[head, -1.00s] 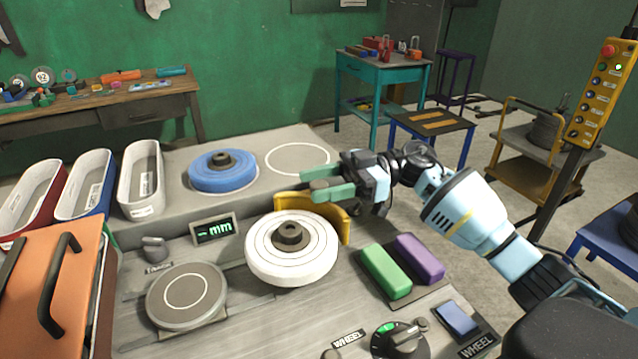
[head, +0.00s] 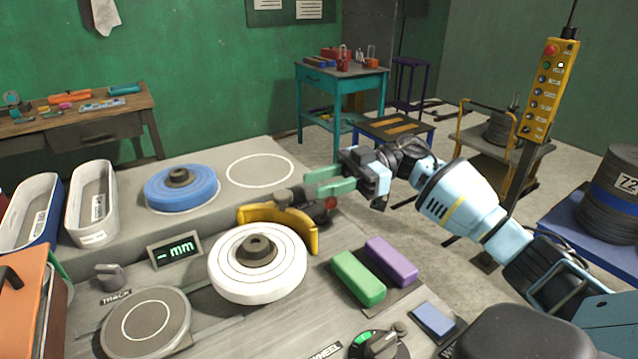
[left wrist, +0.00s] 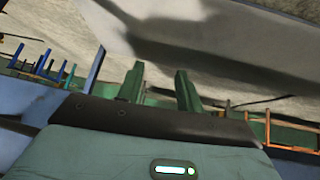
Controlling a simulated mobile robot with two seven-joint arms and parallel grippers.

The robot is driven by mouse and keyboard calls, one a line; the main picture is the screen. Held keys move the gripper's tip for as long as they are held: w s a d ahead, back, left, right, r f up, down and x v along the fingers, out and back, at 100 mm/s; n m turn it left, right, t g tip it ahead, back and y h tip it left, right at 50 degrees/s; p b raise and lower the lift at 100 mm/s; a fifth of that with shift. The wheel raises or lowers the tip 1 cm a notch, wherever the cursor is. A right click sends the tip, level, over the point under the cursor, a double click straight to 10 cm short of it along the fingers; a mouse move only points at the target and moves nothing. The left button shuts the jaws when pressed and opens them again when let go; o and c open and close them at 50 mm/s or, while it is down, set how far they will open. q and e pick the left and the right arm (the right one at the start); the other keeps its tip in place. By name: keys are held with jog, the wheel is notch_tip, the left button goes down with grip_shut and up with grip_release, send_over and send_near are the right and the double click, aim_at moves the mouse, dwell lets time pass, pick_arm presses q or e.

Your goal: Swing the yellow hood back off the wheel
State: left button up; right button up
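The white wheel (head: 232,284) lies flat on the grey bench, its whole top face uncovered. The curved yellow hood (head: 300,236) stands behind it, along its back and right side, and not over it. A grey knob (head: 284,197) rises at the hood's top edge. My right gripper (head: 307,184) is just right of the knob, with its green fingers apart and apparently nothing between them. My left gripper (left wrist: 160,82) shows in the left wrist view with its fingers apart and empty; it is out of the head view.
Green (head: 357,279) and purple (head: 391,261) blocks lie right of the wheel. A blue wheel (head: 180,190) sits behind left, beside an empty ringed spot. A display (head: 175,250) and round grey plate (head: 146,322) are to the left. A control post (head: 550,90) stands at right.

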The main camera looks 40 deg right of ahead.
jog(key=s+r+n+h, duration=0.1)
jog(key=n, duration=0.3)
jog(key=s+r+n+h, duration=0.1)
jog(key=r+n+h, duration=0.1)
jog(key=n, duration=0.2)
jog(key=s+r+n+h, duration=0.1)
jog(key=s+n, duration=0.1)
jog(key=n, duration=0.2)
jog(key=shift+r+h, duration=0.3)
jog(key=shift+r, duration=0.05)
grip_shut()
jog(key=s+d+r+n+t+h, duration=0.3)
jog(key=s+r+n+h, duration=0.2)
jog(key=n, duration=1.1)
jog(key=shift+h, duration=1.2)
